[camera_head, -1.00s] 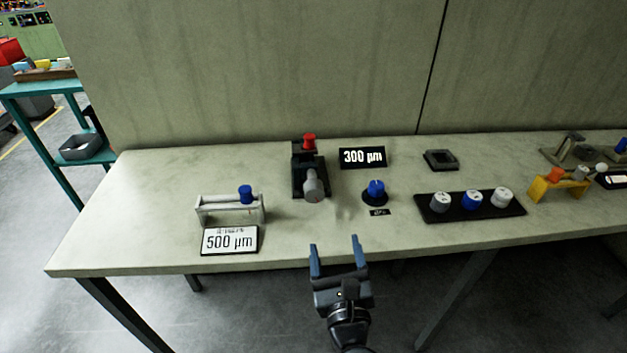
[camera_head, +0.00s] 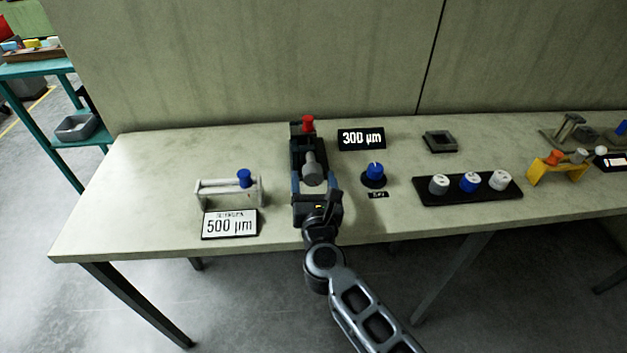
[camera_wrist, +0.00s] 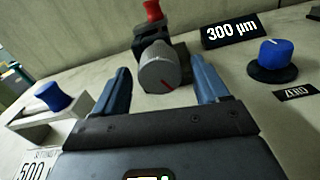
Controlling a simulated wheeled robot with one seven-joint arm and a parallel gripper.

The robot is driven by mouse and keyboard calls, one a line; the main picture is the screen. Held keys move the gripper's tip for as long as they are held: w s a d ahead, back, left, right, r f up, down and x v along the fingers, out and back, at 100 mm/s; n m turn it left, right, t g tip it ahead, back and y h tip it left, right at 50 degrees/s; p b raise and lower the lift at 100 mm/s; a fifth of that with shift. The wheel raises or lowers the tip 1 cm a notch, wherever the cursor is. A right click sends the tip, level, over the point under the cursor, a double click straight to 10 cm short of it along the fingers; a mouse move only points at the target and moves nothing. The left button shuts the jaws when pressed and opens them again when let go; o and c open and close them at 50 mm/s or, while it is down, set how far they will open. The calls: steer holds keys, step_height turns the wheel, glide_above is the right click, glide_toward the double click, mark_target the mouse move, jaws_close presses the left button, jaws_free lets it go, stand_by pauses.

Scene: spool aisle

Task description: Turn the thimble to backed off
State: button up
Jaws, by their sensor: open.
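The thimble (camera_head: 312,168) is a grey ribbed knob with a red mark on its face, on a dark fixture (camera_head: 298,143) with a red knob (camera_head: 308,122) at its back. In the wrist view the thimble (camera_wrist: 161,70) sits ahead, and its red line points to the lower right. My gripper (camera_head: 314,180) is open, its blue fingers on either side of the thimble's near end. In the wrist view my gripper (camera_wrist: 158,85) shows a gap between each finger and the thimble. A black display (camera_head: 361,139) behind reads 300 µm.
A blue dial (camera_head: 375,172) labelled ZERO stands close on the right. A pale fixture with a blue knob (camera_head: 244,178) and a 500 µm sign (camera_head: 230,224) are on the left. A black tray (camera_head: 424,203) with three knobs is farther right. The table's left end is clear.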

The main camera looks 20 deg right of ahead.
steer(key=shift+c, duration=0.2)
steer(key=c, duration=1)
